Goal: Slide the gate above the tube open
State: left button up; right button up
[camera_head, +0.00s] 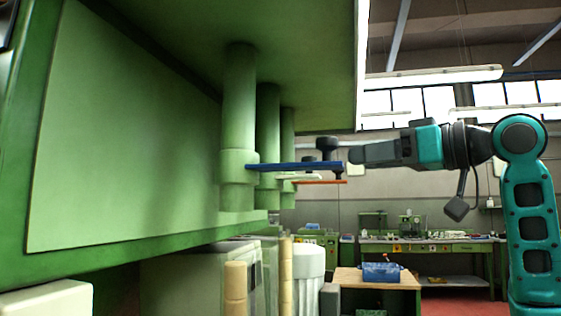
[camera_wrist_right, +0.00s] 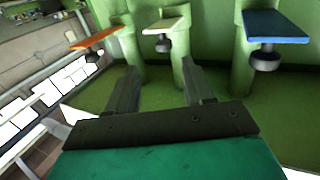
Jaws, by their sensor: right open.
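Three green tubes stand in a row under the green housing. Each has a flat sliding gate sticking out with a dark knob: a blue gate (camera_head: 293,167) nearest, a white gate (camera_head: 300,177) behind it, and an orange gate (camera_head: 322,182) farthest. In the right wrist view the orange gate (camera_wrist_right: 95,37), white gate (camera_wrist_right: 165,25) and blue gate (camera_wrist_right: 277,27) show left to right, knobs hanging down. My right gripper (camera_head: 352,155) points left toward the gates. Its open, empty fingers (camera_wrist_right: 158,68) are roughly in line with the white gate's knob (camera_wrist_right: 163,44), apart from it. My left gripper is out of view.
The green housing (camera_head: 120,140) walls off the left and overhead. Tan cylinders (camera_head: 236,289) and a white ribbed container (camera_head: 309,272) stand below the tubes. A wooden table with a blue box (camera_head: 382,271) and workbenches are farther back. Air around my right arm is clear.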

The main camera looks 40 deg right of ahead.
aim_at(311, 157)
jog(key=p+x, duration=0.1)
jog(key=x, duration=0.3)
jog(key=r+p+x, duration=0.1)
jog(key=x, duration=0.7)
jog(key=shift+a+r+p, duration=0.15)
jog(key=shift+a+p, duration=0.1)
jog(key=shift+p, duration=0.15)
jog(key=shift+s, duration=0.1)
jog(key=c, duration=0.8)
jog(key=shift+d+r, duration=0.1)
grip_shut()
jog(key=shift+s, duration=0.1)
